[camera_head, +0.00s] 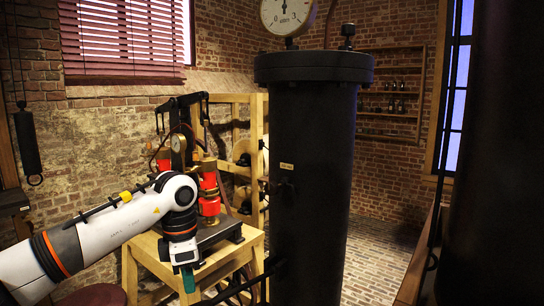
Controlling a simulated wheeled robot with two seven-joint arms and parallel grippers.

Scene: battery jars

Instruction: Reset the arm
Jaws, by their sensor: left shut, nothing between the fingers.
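My left arm comes in from the lower left, white with black and orange rings, and bends down at the wrist. My left gripper (188,279) points downward in front of the wooden table (152,252). Its small greenish tip looks shut, with nothing seen between the fingers. Whether it touches the table cannot be told. My right gripper is not in view.
A red and black apparatus (209,194) stands on the table close behind my left wrist. A tall black cylinder (312,180) with a gauge (288,14) on top stands to the right. Brick floor (374,262) lies clear farther right.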

